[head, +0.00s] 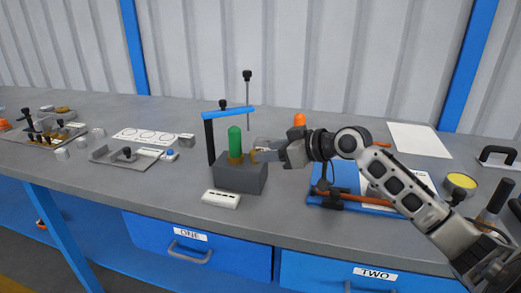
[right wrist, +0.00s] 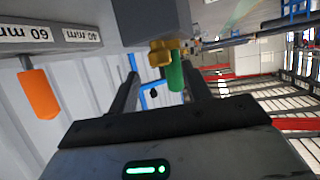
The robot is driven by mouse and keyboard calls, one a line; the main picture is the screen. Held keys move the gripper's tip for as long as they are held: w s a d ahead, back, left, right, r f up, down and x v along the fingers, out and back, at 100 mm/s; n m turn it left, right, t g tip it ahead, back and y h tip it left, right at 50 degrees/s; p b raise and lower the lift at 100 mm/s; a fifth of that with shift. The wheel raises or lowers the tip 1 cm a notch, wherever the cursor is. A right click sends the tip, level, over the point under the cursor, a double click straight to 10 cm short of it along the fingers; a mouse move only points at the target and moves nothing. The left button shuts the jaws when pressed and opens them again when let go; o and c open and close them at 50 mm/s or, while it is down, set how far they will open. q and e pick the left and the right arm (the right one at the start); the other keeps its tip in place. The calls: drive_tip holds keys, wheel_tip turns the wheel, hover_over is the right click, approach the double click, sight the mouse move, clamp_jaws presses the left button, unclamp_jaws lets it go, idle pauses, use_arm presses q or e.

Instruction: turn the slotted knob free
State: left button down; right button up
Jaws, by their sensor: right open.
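A grey block (head: 240,178) stands on the bench with a green cylinder (head: 235,140) upright on it. A brass-coloured lobed knob (right wrist: 160,52) shows beside the block and the green cylinder (right wrist: 176,76) in the right wrist view; its slot cannot be made out. My right gripper (head: 264,152) reaches in from the right, just above the block's right side. Its two fingers (right wrist: 162,80) are apart, with the knob near the gap beyond their tips. Contact with the knob cannot be seen. My left gripper is not in view.
A stand with a blue arm (head: 230,112) and black post rises close behind the block. A white labelled strip (head: 221,199) lies in front. A blue tray (head: 338,178) is under my right arm.

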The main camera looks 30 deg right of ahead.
drive_tip(key=shift+x, duration=1.85)
drive_tip(key=c, duration=1)
